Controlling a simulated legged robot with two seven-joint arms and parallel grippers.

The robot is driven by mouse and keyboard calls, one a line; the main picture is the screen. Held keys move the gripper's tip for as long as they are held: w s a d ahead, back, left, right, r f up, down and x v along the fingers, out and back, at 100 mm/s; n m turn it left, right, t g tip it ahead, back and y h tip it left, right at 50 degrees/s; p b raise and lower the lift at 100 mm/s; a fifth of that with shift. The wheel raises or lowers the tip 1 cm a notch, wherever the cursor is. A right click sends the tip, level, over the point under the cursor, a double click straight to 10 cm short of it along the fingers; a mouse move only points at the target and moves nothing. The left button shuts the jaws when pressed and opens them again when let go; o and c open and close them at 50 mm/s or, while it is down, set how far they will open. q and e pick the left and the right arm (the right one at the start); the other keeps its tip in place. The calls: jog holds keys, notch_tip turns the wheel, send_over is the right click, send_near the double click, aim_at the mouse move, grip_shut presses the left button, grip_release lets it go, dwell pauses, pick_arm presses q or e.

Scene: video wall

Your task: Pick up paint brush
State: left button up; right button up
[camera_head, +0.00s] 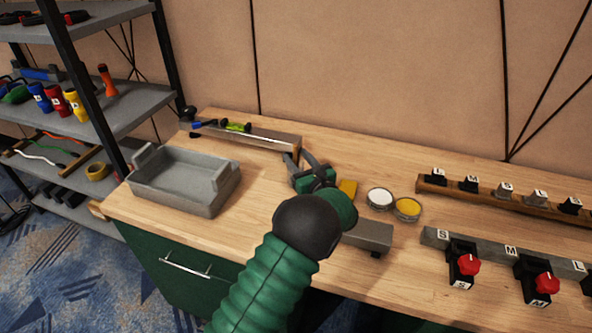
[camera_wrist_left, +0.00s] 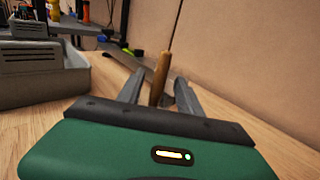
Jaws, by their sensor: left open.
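A wooden handle (camera_wrist_left: 160,78), which looks like the paint brush's, stands nearly upright between the fingers in the left wrist view. Its lower end is hidden behind my gripper body, and I cannot tell whether the fingers touch it. In the head view my left gripper (camera_head: 299,157) is over the back of the workbench, its fingers open and pointing to the back wall. The brush is hard to make out there. The left gripper also shows in the wrist view (camera_wrist_left: 158,82), with a finger on each side of the handle. My right gripper is not in view.
A grey tray (camera_head: 181,196) stands left of the gripper. A long grey holder (camera_head: 262,135) lies behind. A yellow block (camera_head: 348,188), a white paint tin (camera_head: 380,198) and a yellow paint tin (camera_head: 407,208) are right. Racks with red knobs (camera_head: 470,267) stand farther right.

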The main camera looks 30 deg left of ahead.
pick_arm(q)
jog(key=x, duration=0.4)
jog(key=shift+w+a+r, duration=0.1)
jog(key=shift+a+r, duration=0.1)
jog(key=shift+d, duration=0.1)
grip_shut()
